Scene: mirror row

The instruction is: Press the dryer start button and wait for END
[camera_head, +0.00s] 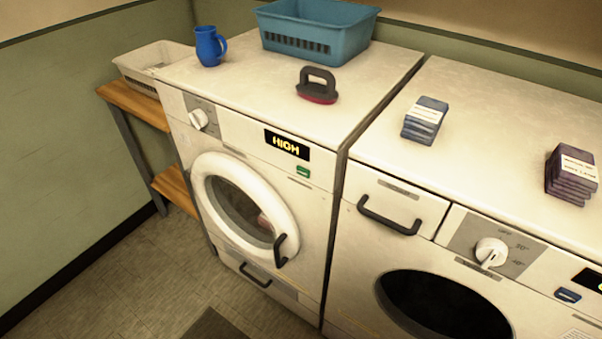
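The dryer (260,170) is the white machine on the left, with a round door (204,193) that looks closed. Its display (287,144) reads HIGH in yellow letters. A small green button (303,171) sits below the display on the front panel. A white dial (199,118) is at the panel's left end. Something pinkish shows through the door glass (240,208). Neither of my grippers is in view.
On the dryer top are a blue mug (210,46), a blue basket (314,38) and a dark-handled brush (317,87). A washer (400,255) stands to the right, bearing a blue stack (425,120) and a purple stack (571,174). A wooden shelf (137,103) holds a pale bin (140,66).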

